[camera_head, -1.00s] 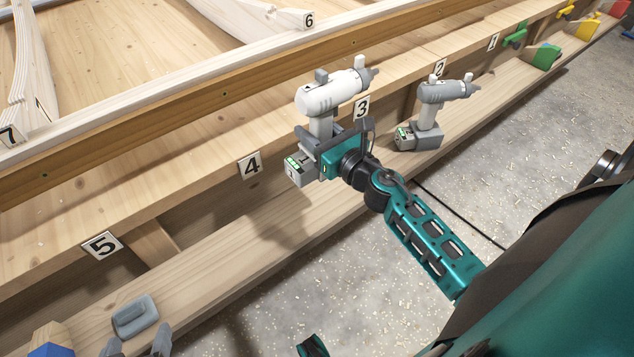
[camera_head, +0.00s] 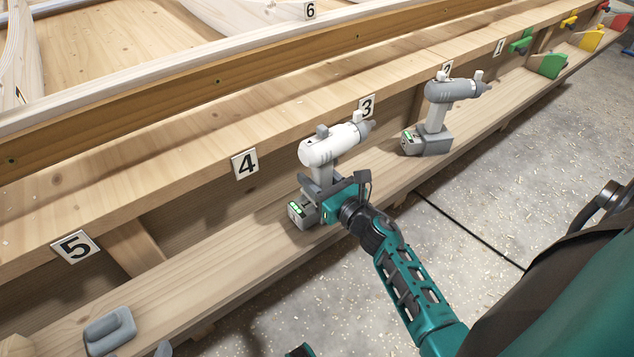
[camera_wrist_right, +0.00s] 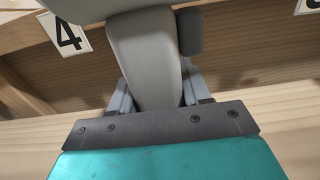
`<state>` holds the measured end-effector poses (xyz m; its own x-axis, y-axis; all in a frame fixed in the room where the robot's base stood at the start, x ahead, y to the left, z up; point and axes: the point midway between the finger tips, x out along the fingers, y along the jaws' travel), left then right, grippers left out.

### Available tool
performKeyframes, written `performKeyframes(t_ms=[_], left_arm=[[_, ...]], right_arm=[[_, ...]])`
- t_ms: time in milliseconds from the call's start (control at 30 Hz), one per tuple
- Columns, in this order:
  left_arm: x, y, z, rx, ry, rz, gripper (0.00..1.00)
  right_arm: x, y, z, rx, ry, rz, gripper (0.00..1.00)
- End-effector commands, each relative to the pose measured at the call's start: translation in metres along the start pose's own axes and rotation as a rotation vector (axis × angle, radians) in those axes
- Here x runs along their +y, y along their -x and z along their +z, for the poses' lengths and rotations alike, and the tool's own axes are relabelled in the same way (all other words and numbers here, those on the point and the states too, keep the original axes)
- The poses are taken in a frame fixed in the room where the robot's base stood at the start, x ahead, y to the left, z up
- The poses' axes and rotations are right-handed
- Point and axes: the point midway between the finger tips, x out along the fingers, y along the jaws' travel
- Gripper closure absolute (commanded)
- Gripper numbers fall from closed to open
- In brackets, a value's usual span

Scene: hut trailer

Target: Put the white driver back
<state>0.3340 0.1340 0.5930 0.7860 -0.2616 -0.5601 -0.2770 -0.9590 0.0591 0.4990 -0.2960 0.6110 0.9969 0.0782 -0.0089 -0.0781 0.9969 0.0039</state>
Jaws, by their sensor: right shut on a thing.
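The white driver (camera_head: 328,150) is upright in my right gripper (camera_head: 325,185), which is shut around its handle. Its chuck points to the right, and its grey battery base (camera_head: 301,211) is low over or on the lower wooden shelf (camera_head: 262,243), left of the 3 label. I cannot tell whether the base touches the shelf. In the right wrist view the pale handle (camera_wrist_right: 145,62) stands between the fingers, with the 4 label (camera_wrist_right: 64,33) behind. A small part at the bottom edge of the head view may be my left arm; its gripper does not show.
A grey driver (camera_head: 437,112) stands on the same shelf to the right. A grey block-like tool (camera_head: 109,330) lies at the lower left. Green clamps (camera_head: 551,66) and yellow ones (camera_head: 591,40) are farther right. Number labels mark the upper ledge.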

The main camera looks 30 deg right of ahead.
Motion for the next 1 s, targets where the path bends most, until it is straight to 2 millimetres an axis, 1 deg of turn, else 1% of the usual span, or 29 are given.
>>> performKeyframes(t_ms=[267, 433, 467, 700, 1000], left_arm=[[0.0008, 0.0001, -0.0043, 0.009, -0.001, 0.002, 0.21], [0.0002, -0.0031, 0.0003, 0.008, -0.001, 0.002, 0.21], [0.0003, -0.0026, -0.0009, 0.008, -0.001, 0.003, 0.21], [-0.0008, -0.0016, -0.0037, 0.012, -0.002, 0.0, 0.21], [-0.0013, -0.0002, -0.0059, 0.012, -0.002, -0.001, 0.21]], right_arm=[[0.0002, -0.0015, 0.003, -0.009, 0.002, 0.002, 1.0], [0.0, -0.0014, -0.0025, -0.009, 0.002, 0.002, 1.0], [0.0, -0.0002, -0.0048, -0.001, 0.001, 0.001, 0.51], [0.0, -0.0001, -0.0042, -0.001, 0.001, 0.001, 0.28], [0.0001, -0.0002, -0.0018, -0.001, 0.001, 0.001, 0.28]])
